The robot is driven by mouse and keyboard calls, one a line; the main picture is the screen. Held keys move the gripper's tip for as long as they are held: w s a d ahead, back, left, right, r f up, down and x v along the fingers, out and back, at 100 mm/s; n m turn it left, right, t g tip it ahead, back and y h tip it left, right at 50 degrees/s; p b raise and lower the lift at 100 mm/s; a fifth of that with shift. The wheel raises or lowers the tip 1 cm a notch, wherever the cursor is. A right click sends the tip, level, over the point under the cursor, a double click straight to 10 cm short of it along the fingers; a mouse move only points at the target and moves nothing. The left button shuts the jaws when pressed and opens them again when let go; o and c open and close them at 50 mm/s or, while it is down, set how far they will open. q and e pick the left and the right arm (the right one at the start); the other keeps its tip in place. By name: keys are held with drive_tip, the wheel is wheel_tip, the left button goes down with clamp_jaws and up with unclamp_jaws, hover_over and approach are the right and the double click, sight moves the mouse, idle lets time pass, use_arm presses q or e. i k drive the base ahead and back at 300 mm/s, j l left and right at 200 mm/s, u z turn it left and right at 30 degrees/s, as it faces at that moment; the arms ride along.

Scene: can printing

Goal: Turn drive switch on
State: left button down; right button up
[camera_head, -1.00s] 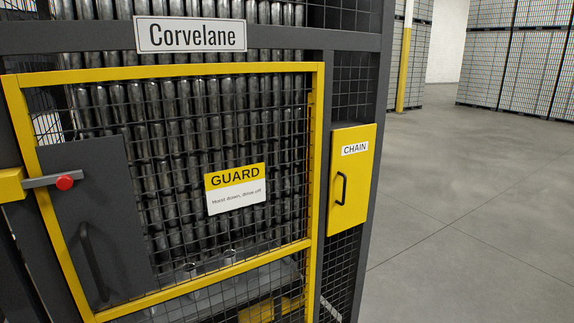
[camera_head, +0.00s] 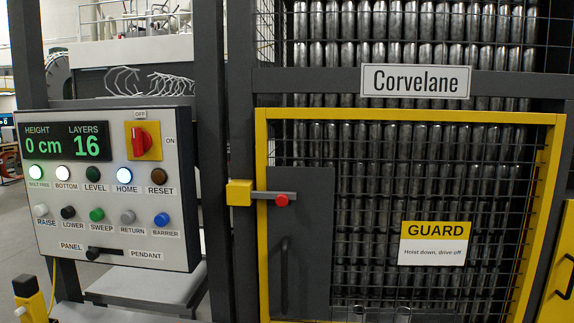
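The control panel (camera_head: 120,268) is a light box at the left of the head view. The drive switch (camera_head: 140,138) is a red rotary knob on a yellow plate at its upper right. OFF is marked above the switch and ON to its right. The knob looks upright, toward OFF. The display (camera_head: 66,148) reads height 0 cm and layers 16. Neither of my grippers is in view.
The guard gate (camera_head: 410,115) with a yellow frame is shut right of the panel, with a latch (camera_head: 238,193) at its left. Several buttons and a PANEL/PENDANT selector (camera_head: 93,254) sit below the drive switch. A yellow-and-black piece (camera_head: 28,288) shows at bottom left.

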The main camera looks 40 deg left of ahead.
sight(141, 141)
drive_tip(key=u, duration=2)
